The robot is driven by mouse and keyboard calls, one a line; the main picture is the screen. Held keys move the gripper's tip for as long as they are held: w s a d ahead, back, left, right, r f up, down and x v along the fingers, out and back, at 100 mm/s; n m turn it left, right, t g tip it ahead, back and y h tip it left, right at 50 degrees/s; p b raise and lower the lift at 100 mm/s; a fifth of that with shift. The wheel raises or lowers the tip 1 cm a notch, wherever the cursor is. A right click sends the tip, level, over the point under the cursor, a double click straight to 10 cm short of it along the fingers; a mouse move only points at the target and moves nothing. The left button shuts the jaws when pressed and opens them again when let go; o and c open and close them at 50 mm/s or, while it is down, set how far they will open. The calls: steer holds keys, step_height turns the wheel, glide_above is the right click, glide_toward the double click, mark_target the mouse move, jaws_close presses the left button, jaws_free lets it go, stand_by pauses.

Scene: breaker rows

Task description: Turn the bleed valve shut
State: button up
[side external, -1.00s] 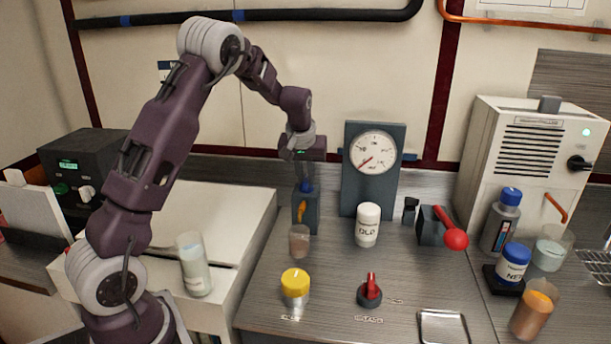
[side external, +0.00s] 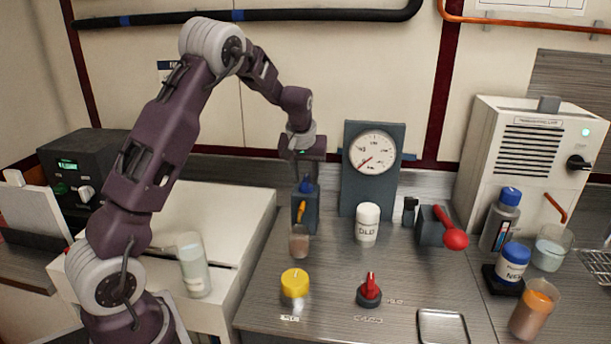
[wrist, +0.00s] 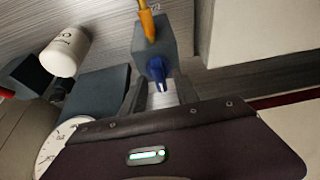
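A small grey valve block (side external: 305,212) with a blue knob (side external: 306,185) on top and an orange spout (side external: 301,211) in front stands left of the gauge. I take it for the bleed valve; I read no label on it. The wrist view shows the same blue knob (wrist: 157,68), grey block (wrist: 150,45) and orange spout (wrist: 147,22). My gripper (side external: 305,174) points down just above the blue knob.
A clear cup (side external: 299,242) stands below the spout. The gauge panel (side external: 356,198) and a white bottle (side external: 367,223) are close on the right. A yellow knob (side external: 295,281), red knob (side external: 370,291) and red-balled lever (side external: 449,230) are farther off.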

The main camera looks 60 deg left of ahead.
steer(key=v, duration=0.7)
steer(key=s+d+r+m+t+h, duration=0.1)
steer(key=s+d+r+m, duration=0.1)
steer(key=s+d+r, duration=0.35)
steer(key=s+d+r+m+t+h, duration=0.1)
steer(key=s+d+r+m, duration=0.15)
steer(key=s+d, duration=0.55)
steer(key=s+d+f+m, duration=0.1)
steer(key=s+d+m, duration=0.1)
steer(key=s+d, duration=0.3)
steer(key=s+d+f+m+h, duration=0.1)
steer(key=s+d, duration=0.4)
steer(key=s, duration=0.7)
steer(key=shift+s+m+t, duration=0.2)
steer(key=shift+m+t, duration=0.1)
steer(key=shift+m, duration=0.55)
